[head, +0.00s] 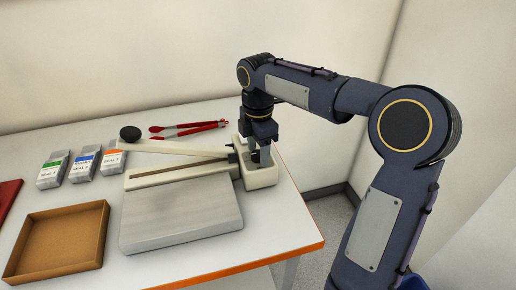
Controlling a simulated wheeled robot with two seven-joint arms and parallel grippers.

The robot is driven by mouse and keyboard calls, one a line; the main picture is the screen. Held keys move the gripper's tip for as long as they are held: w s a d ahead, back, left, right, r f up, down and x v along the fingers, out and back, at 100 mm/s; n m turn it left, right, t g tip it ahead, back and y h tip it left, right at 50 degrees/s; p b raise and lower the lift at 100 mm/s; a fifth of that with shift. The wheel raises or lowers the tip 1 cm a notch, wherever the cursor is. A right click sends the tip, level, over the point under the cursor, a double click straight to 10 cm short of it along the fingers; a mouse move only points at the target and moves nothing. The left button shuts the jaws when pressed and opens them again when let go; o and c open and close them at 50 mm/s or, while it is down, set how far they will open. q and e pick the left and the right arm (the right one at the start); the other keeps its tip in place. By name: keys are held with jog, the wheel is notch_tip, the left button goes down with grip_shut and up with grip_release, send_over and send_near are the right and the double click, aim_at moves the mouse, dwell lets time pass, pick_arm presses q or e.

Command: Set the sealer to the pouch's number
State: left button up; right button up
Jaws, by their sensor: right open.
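The dial there is hidden by the gripper. My left gripper is out of view.
An empty brown tray (102,240) lies at the front left. Red tongs (188,129) lie behind the sealer. A red item (8,195) is cut off at the left edge. The table's orange edge (240,268) runs along the front right.

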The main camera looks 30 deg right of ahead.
jog(key=shift+c, duration=0.4)
jog(key=c, duration=0.9)
